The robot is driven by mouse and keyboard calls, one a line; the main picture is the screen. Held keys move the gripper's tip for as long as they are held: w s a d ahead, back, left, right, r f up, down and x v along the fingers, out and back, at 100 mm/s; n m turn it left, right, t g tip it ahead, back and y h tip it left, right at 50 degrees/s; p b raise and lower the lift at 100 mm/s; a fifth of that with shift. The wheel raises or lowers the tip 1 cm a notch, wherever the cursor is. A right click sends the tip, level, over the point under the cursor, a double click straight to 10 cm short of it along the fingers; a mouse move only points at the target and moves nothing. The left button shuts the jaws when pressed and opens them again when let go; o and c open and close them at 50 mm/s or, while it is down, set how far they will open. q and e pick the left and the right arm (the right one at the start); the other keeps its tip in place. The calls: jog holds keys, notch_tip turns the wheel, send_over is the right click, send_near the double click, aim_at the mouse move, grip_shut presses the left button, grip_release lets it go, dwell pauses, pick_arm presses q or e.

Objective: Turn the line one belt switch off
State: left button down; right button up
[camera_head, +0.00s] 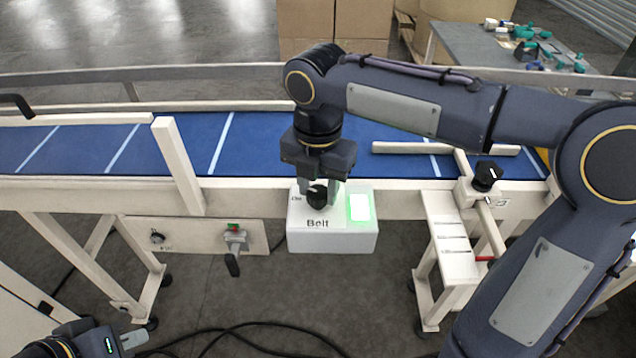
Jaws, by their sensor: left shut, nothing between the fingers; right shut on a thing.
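The belt switch is a white box (333,240) labelled "Belt" on the front of the conveyor, with a black knob (317,197) on its sloping face. A green lamp (360,206) beside the knob is lit. My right gripper (319,188) comes down from above and is shut on the knob, its fingers on either side. The gripper hides part of the knob and most of the small lettering above it, so the knob's exact setting cannot be read. My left gripper (134,339) is shut and empty at the bottom left, well away from the switch.
The blue conveyor belt (180,147) runs behind the switch. A panel (195,235) with a handle (234,263) hangs to its left. A bracket with another black knob (487,175) stands to its right. Cables (250,325) lie on the floor.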

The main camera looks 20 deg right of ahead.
aim_at(318, 192)
jog(key=m+p, duration=0.1)
jog(key=m, duration=0.2)
jog(key=shift+r, duration=0.1)
jog(key=m+p, duration=0.1)
jog(key=m, duration=0.2)
jog(key=shift+m, duration=0.3)
jog(key=m+p, duration=0.1)
jog(key=m, duration=0.5)
jog(key=shift+m, duration=0.3)
jog(key=o, duration=1)
jog(key=shift+c, duration=0.2)
notch_tip(318, 192, up, 8)
jog(key=shift+f, duration=0.2)
